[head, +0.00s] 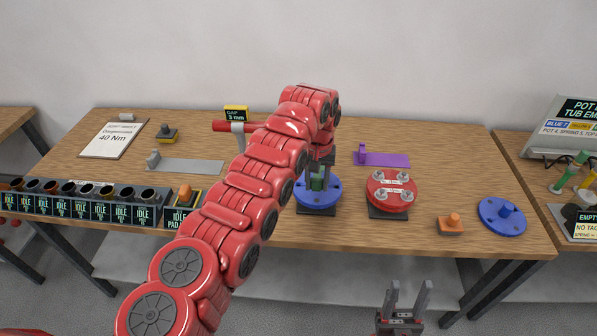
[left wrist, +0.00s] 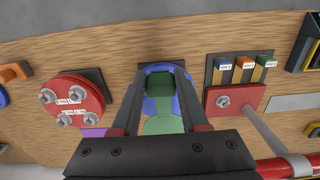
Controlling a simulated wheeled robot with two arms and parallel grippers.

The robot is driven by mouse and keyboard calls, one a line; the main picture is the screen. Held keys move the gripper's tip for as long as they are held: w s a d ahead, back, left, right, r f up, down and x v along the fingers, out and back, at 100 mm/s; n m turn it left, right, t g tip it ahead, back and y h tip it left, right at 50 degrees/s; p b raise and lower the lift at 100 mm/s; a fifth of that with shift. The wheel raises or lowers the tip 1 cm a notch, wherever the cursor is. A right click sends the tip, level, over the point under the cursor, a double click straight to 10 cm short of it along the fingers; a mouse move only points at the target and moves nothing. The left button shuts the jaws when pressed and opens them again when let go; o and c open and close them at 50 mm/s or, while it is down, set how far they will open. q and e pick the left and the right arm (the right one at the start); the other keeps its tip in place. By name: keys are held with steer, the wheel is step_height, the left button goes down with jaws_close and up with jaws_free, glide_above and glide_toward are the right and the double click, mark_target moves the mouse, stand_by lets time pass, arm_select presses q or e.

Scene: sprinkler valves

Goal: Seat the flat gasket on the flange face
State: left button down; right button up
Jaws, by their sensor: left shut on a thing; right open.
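A blue round flange (head: 318,204) sits on a dark base near the table's front middle. My left gripper (head: 319,168) points down over it, shut on a green piece (head: 318,184) that stands at the flange's middle. In the left wrist view the green piece (left wrist: 160,84) is between the two fingers, with blue of the flange (left wrist: 190,97) around it. I cannot tell whether the green piece is the gasket's grip, or whether it touches the flange face; the fingers hide much of it. My right gripper (head: 408,289) is open and empty in front of the table.
A red bolted flange (head: 391,192) stands close right of the blue flange. Several dark cups (head: 90,191) line the left front. A red-handled tool (head: 232,127) is behind my arm.

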arm_select(q)
steer(key=shift+d, duration=0.2)
steer(key=shift+s+a+f, duration=0.1)
steer(key=shift+a, duration=0.05)
step_height(320, 180, down, 8)
steer(key=b, duration=0.5)
stand_by(0.4)
steer(key=shift+b, duration=0.3)
stand_by(0.4)
